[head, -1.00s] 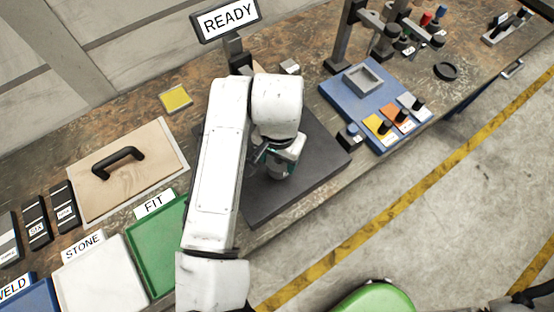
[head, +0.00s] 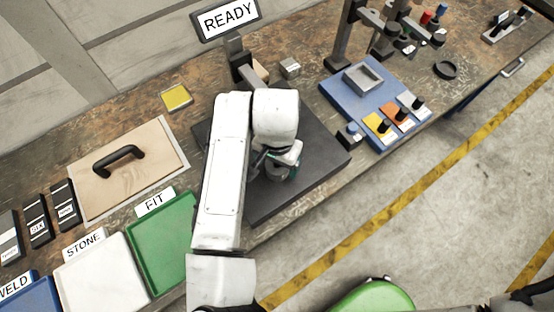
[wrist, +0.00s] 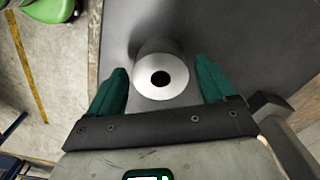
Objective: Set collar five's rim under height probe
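A round pale metal piece with a dark central hole, seemingly a collar (wrist: 162,78), stands on the dark grey plate (wrist: 225,25) in the wrist view. I cannot read a number on it. My gripper (wrist: 162,70) is open, with one teal finger on each side of the piece and a gap visible on both sides. In the head view my gripper (head: 282,163) is over the dark plate (head: 318,150), and my arm hides the collar. I cannot tell which part is the height probe; a dark post with arms (head: 343,38) stands at the back right.
A blue board (head: 345,98) with a grey tray (head: 363,78) and coloured switches lies right of the plate. A READY sign (head: 230,18) stands behind. Green FIT (head: 160,245) and white STONE (head: 100,275) trays and a handled wooden board (head: 150,180) lie left. A black ring (head: 446,70) lies right.

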